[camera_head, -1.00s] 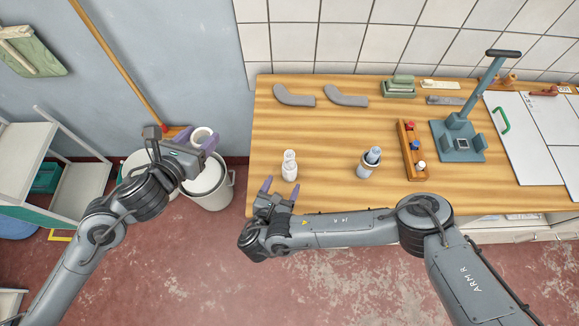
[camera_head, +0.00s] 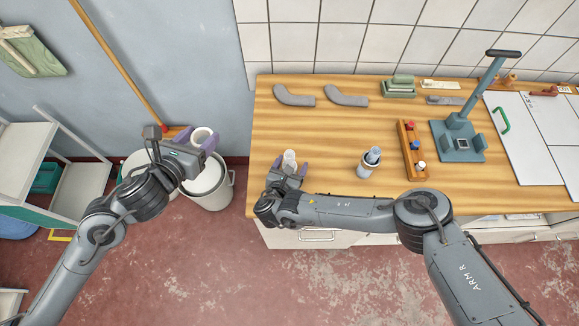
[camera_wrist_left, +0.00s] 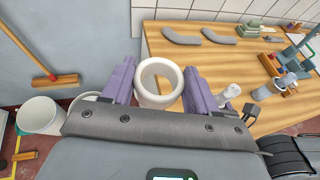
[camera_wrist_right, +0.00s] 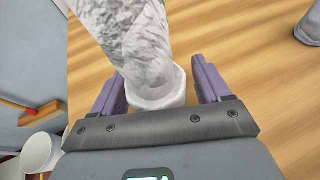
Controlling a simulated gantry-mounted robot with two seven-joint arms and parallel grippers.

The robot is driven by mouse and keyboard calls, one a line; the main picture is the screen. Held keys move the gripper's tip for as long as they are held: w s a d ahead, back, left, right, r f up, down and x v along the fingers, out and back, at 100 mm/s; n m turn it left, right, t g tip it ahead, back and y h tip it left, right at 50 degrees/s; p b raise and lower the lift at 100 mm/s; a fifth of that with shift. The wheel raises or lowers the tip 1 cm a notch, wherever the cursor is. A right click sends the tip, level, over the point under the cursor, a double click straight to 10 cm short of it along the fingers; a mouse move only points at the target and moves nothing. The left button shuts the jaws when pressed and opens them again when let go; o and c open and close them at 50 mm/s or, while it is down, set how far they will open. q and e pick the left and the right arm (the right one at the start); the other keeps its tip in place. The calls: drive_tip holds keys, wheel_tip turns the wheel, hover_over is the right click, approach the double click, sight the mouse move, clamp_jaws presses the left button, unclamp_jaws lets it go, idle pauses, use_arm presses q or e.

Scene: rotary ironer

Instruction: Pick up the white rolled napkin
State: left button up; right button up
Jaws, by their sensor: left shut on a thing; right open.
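The white rolled napkin (camera_head: 289,157) stands near the front left edge of the wooden table. In the right wrist view it shows as a crinkled white roll (camera_wrist_right: 133,40) with a smooth, faceted white base (camera_wrist_right: 160,92). My right gripper (camera_head: 288,168) is open, with its purple fingers on either side of the roll's lower part. In the right wrist view a gap shows at the right finger; contact on the left is unclear. My left gripper (camera_head: 199,138) is shut on a hollow white ring-shaped cup (camera_wrist_left: 158,84), held above a white bucket.
The white bucket (camera_head: 213,190) stands on the floor left of the table (camera_head: 330,125). A grey cup with a blue roll (camera_head: 368,163) and a wooden rack (camera_head: 411,150) stand to the right. Two grey curved pieces (camera_head: 294,97) lie behind. The table between is clear.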

sight(289, 154)
drive_tip(key=c, duration=1)
wheel_tip(289, 154, up, 10)
idle(0.4)
wheel_tip(289, 154, down, 7)
drive_tip(key=shift+f, duration=0.1)
idle(0.4)
idle(0.3)
drive_tip(key=shift+f, duration=1.2)
drive_tip(key=shift+f, duration=0.2)
